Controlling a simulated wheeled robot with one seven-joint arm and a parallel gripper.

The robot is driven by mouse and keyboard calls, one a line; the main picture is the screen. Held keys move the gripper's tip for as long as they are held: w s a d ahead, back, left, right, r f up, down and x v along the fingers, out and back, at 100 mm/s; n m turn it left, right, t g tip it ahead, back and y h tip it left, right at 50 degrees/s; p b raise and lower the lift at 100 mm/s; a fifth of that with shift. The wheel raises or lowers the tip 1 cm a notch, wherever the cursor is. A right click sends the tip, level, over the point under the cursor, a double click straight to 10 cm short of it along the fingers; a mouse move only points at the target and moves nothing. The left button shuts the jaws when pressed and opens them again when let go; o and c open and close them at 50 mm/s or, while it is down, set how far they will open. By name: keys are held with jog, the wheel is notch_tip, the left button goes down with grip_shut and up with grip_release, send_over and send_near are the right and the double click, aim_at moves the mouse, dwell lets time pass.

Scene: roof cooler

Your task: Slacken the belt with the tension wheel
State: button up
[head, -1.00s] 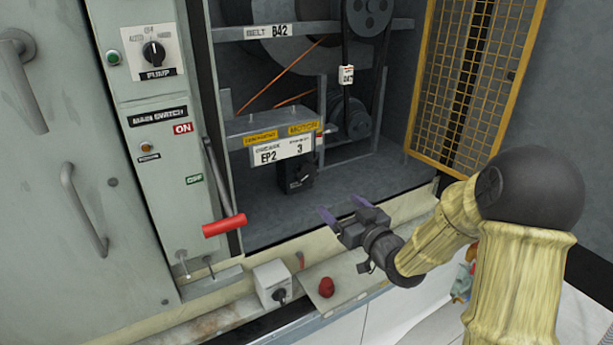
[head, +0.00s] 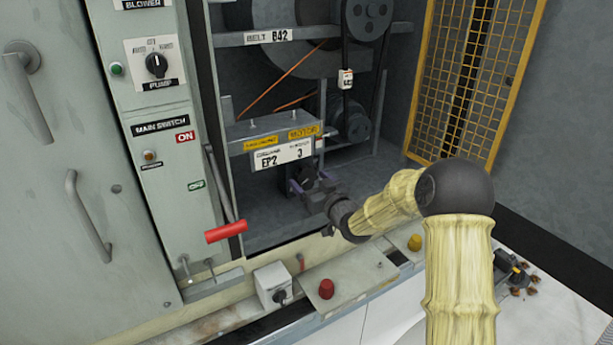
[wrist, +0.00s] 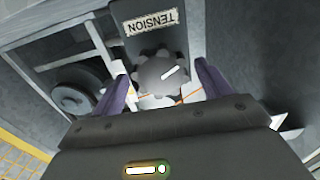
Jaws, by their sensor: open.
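The jaws are open, with one purple finger on each side of the wheel in the wrist view (wrist: 160,78). I cannot tell whether they touch it. The black belt (head: 347,52) runs between an upper pulley (head: 368,14) and a lower pulley (head: 353,121), with a small white tag on it.
A lever with a red handle (head: 226,231) hangs left of the opening. A yellow mesh door (head: 462,85) stands open at the right. A grey box (head: 272,284), a red knob (head: 326,288) and a yellow knob (head: 414,242) are along the front ledge.

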jog(key=shift+x, duration=1.35)
jog(key=c, duration=1)
